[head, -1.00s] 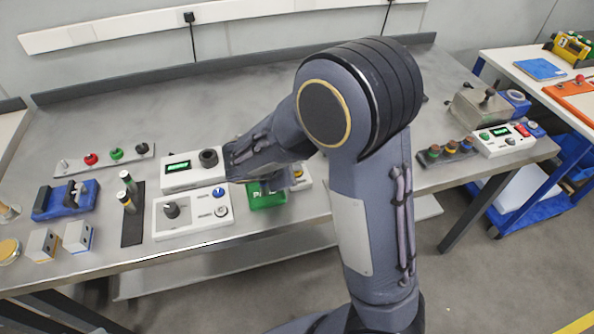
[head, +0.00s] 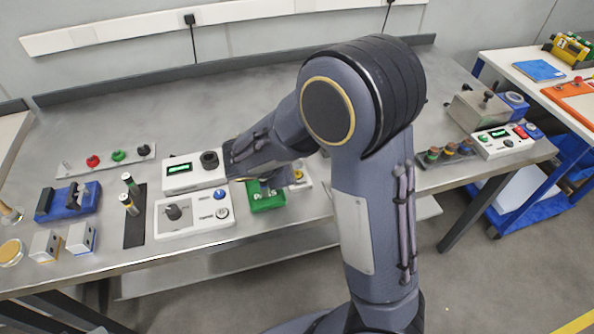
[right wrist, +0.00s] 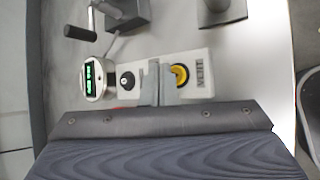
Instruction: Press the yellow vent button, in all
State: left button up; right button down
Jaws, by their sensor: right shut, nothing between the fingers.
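The yellow vent button (right wrist: 180,75) is a round yellow cap in a dark ring on a white panel (right wrist: 204,90), beside a small printed label. My right gripper (right wrist: 158,72) is shut and empty, with its fingertips over the panel just left of the button in the right wrist view. I cannot tell whether they touch anything. In the head view the yellow button (head: 298,175) shows at the right edge of my right wrist, and my arm hides much of the panel. My left gripper is not in view.
A black knob (right wrist: 127,80) and a round gauge with a green display (right wrist: 93,78) lie left of the fingers. In the head view, a green box (head: 267,201) sits below my wrist, and white control boxes (head: 194,229) stand to its left.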

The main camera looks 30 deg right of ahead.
jog(key=shift+r, duration=0.1)
notch_tip(320, 180, up, 5)
jog(key=p, duration=0.4)
dwell(0.8)
